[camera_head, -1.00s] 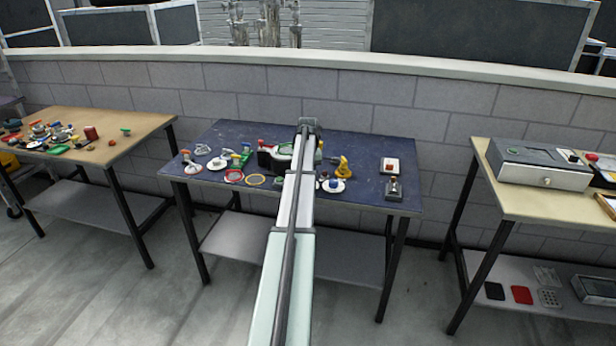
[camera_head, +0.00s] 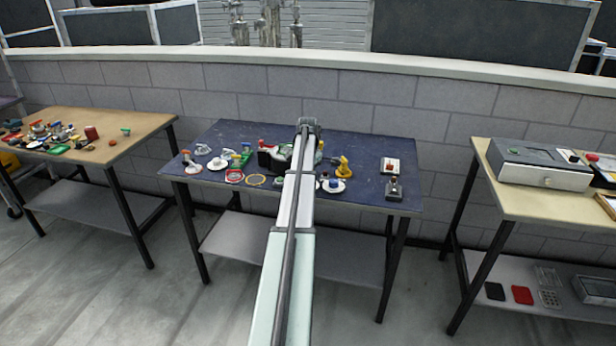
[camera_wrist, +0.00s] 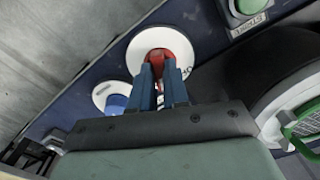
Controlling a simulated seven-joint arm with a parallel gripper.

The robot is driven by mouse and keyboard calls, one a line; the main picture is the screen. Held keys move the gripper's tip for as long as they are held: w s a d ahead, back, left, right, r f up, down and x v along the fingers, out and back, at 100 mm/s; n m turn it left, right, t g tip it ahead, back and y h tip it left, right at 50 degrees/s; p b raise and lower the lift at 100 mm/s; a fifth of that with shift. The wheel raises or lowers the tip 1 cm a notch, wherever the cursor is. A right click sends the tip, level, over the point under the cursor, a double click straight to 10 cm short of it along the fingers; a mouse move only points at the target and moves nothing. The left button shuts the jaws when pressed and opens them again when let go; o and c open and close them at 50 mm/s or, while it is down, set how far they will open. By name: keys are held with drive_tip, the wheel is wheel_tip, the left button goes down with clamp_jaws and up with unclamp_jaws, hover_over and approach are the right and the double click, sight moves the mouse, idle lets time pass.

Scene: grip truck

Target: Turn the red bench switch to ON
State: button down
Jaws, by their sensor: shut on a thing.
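The red bench switch (camera_wrist: 156,55) shows in the wrist view as a red knob on a round white plate (camera_wrist: 180,40). Dark lettering lies on the plate to the right of the knob, partly hidden. My gripper (camera_wrist: 161,75) is shut on the red knob, with its two blue fingers on either side of it. In the head view my arm covers the middle of the blue bench (camera_head: 365,150) and hides the switch and the fingertips.
A blue knob on a white plate (camera_wrist: 113,101) lies to the left, and a green button (camera_wrist: 247,6) sits at upper right. A dark round-bodied device (camera_wrist: 280,65) stands close on the right. A yellow item (camera_head: 343,167) is right of my arm.

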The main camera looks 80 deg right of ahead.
drive_tip(key=shift+m, duration=0.5)
drive_tip(key=c, duration=1.1)
unclamp_jaws()
drive_tip(key=shift+r, duration=0.15)
wheel_tip(320, 180, up, 14)
drive_tip(key=shift+f, duration=0.25)
